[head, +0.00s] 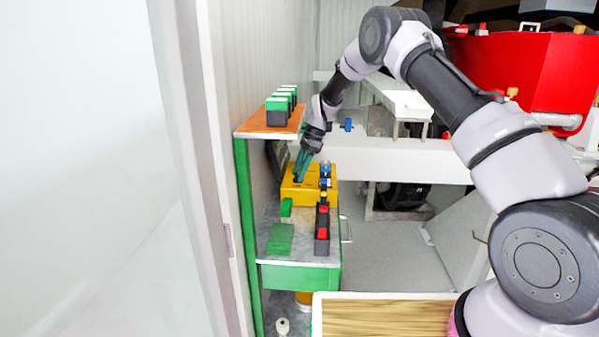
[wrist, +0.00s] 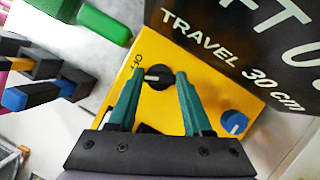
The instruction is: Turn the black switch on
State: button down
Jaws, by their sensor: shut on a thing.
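The black switch (wrist: 154,84) is a round knob with a white mark on the yellow box (wrist: 190,66). In the wrist view its mark points left, and part of an "OFF" label shows beside it. My gripper (wrist: 158,74) has teal fingers, one on each side of the knob, shut on it. In the head view my gripper (head: 300,170) reaches down onto the yellow box (head: 295,197). The knob is hidden there by the fingers.
A blue knob (wrist: 234,122) sits on the same yellow face. A black panel (wrist: 270,65) reading "TRAVEL 30 cm" adjoins it. Green blocks (head: 280,238) and a black-and-red lever unit (head: 322,228) stand nearer on the bench. An orange shelf (head: 258,127) is at the left.

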jog(key=n+g+h, duration=0.1)
jog(key=n, duration=0.2)
jog(key=n+g, duration=0.1)
jog(key=n, duration=0.3)
jog(key=shift+w+h, duration=0.2)
jog(key=shift+h, duration=0.2)
dwell(0.3)
jog(key=shift+c, duration=1.6)
grip_release()
jog(key=v, duration=1)
jog(key=shift+r, duration=0.4)
jog(key=shift+w, duration=0.15)
